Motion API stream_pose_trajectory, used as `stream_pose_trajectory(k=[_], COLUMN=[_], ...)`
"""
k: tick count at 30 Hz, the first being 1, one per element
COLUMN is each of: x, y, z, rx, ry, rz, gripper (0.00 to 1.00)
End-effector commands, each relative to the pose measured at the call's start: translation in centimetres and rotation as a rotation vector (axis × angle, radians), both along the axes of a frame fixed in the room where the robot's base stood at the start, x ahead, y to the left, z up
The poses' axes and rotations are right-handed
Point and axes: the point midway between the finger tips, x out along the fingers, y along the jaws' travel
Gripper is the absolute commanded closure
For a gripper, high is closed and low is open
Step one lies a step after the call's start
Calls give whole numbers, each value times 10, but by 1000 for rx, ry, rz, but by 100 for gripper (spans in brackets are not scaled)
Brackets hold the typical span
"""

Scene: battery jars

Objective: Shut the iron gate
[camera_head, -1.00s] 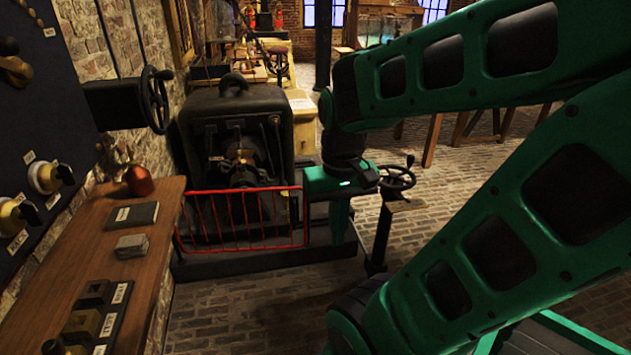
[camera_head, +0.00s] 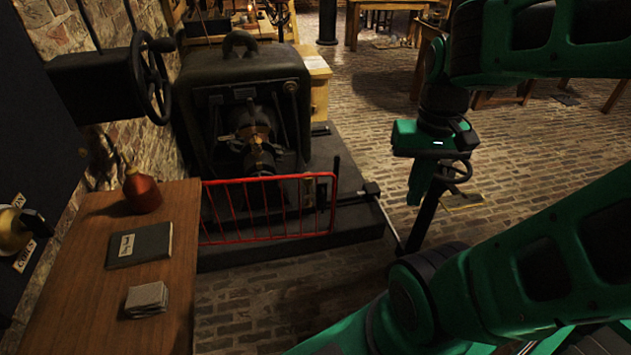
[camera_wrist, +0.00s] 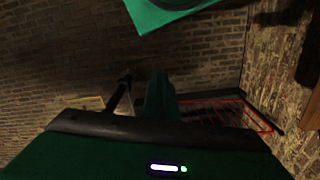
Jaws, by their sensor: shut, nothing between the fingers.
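The red iron gate (camera_head: 268,236) is a low barred railing in front of the dark machine (camera_head: 250,120), along the front of its black plinth. Its right end is in plain view near a thin black upright (camera_head: 336,182); I cannot tell whether it is latched. The gate also shows in the wrist view (camera_wrist: 225,112), at the right, partly hidden by my gripper's body. My gripper (camera_head: 418,192) points down, shut and empty, to the right of the gate and apart from it. Its green fingers (camera_wrist: 160,98) show in the wrist view.
A black post with a handwheel (camera_head: 455,172) stands just behind and right of my gripper. A wooden bench (camera_head: 185,275) with a red flask (camera_head: 141,192), a book (camera_head: 140,245) and a grey block (camera_head: 147,299) is at the left. Brick floor (camera_head: 260,310) lies open before the plinth.

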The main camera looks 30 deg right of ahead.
Motion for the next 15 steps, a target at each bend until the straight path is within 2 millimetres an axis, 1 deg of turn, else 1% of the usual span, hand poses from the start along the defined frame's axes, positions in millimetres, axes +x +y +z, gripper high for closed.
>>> stream_pose_trajectory(k=[2, 4, 5, 7, 9, 11, 14, 15], x=[0, -9, -8, 1, 17, 34, 69, 83], y=[0, -1, -2, -7, -23, -33, -50, -57], z=[0, 4, 3, 0, -7, -15, -32, -39], rx=[0, -4, -9, -29, -62, -97, -163, -189], ry=[0, -14, -17, -24, -34, -50, -86, -102], rz=[0, 2, 3, 9, 22, 39, 81, 98], gripper=[100, 100, 100, 100, 100, 100, 100, 100])
